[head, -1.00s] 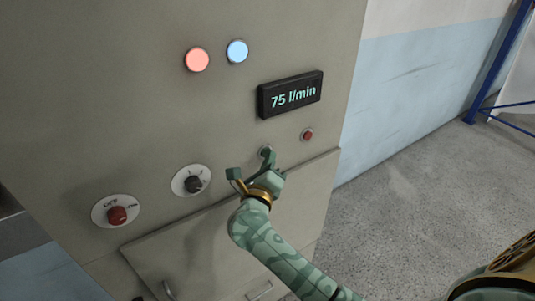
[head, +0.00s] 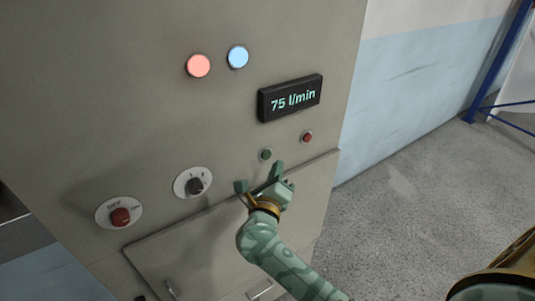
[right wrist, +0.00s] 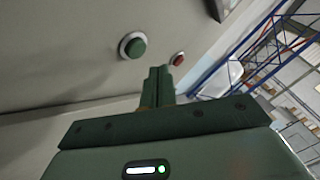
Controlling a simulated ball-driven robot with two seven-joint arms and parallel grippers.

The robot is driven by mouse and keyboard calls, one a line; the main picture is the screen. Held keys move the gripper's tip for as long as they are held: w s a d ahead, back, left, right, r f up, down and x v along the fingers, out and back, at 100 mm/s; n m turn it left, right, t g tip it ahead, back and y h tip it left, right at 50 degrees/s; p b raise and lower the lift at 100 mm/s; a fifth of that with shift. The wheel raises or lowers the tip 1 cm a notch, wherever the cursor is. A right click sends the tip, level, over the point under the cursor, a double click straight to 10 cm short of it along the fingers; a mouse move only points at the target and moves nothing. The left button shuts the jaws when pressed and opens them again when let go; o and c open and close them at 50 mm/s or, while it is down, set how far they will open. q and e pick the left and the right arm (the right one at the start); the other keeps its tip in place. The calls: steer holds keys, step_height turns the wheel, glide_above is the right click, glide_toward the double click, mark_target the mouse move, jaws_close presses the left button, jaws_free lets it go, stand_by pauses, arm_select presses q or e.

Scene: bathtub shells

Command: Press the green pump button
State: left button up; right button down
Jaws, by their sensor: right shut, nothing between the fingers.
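The green pump button (head: 266,154) is a small round button in a pale ring on the grey panel, below the display and left of a red button. It also shows in the right wrist view (right wrist: 135,47), uncovered. My right gripper (head: 279,166) is just below and to the right of the green button in the head view, apart from it in the picture. Its fingers are together and empty in the right wrist view (right wrist: 160,72), where their tips lie below and right of the button. My left gripper is not in view.
A red button (head: 307,137) sits right of the green one. Above is a display (head: 290,97) reading 75 l/min. A black knob (head: 195,186) and a red knob (head: 120,216) are at left. Red (head: 198,65) and blue (head: 238,56) lamps glow above. Open floor lies right.

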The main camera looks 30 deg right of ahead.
steer(key=shift+s+d+p, duration=0.15)
steer(key=shift+s+p, duration=0.4)
steer(key=shift+s, duration=1.2)
